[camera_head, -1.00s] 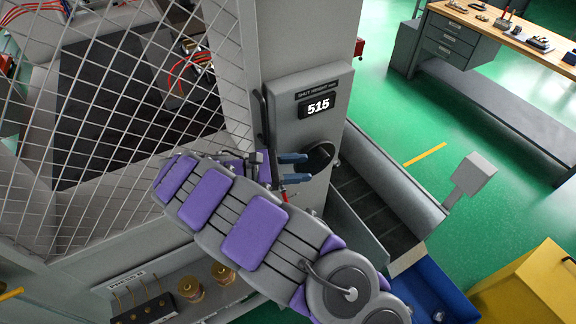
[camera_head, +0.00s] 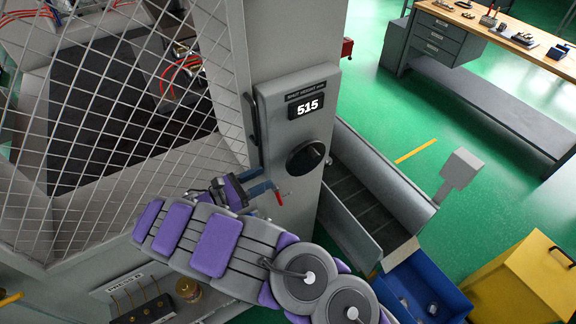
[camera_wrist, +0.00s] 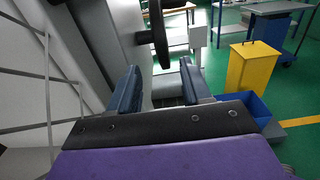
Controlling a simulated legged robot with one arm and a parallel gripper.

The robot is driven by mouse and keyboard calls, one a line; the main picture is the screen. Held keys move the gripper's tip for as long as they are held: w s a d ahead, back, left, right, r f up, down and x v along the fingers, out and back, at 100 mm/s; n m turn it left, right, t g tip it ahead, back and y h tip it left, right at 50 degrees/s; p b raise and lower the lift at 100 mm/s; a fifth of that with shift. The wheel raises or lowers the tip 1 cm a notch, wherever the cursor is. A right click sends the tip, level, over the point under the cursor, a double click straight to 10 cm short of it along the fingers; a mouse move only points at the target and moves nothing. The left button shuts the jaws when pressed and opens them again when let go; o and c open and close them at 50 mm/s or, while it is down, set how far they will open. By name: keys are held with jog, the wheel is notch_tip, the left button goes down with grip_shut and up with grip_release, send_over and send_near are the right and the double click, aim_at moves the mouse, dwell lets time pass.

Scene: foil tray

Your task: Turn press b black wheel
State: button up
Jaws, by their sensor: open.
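The black wheel (camera_head: 306,156) is a round dark disc on the grey panel (camera_head: 320,118), below a display (camera_head: 307,106) that reads 515. In the wrist view the wheel (camera_wrist: 159,34) shows nearly edge-on, above and beyond the fingers. My gripper (camera_head: 260,199) is open, with its blue fingers to the lower left of the wheel and apart from it. In the wrist view nothing lies between the spread fingers of my gripper (camera_wrist: 158,88).
A small red-tipped lever (camera_head: 279,198) is beside my fingers. A black handle (camera_head: 252,130) and wire mesh guard (camera_head: 110,120) lie left of the panel. A grey chute (camera_head: 375,190), blue bin (camera_head: 425,288) and yellow bin (camera_head: 525,280) stand at the right.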

aim_at(289, 166)
jog(key=x, duration=1)
jog(key=shift+w, duration=0.1)
jog(key=shift+c, duration=0.3)
grip_shut()
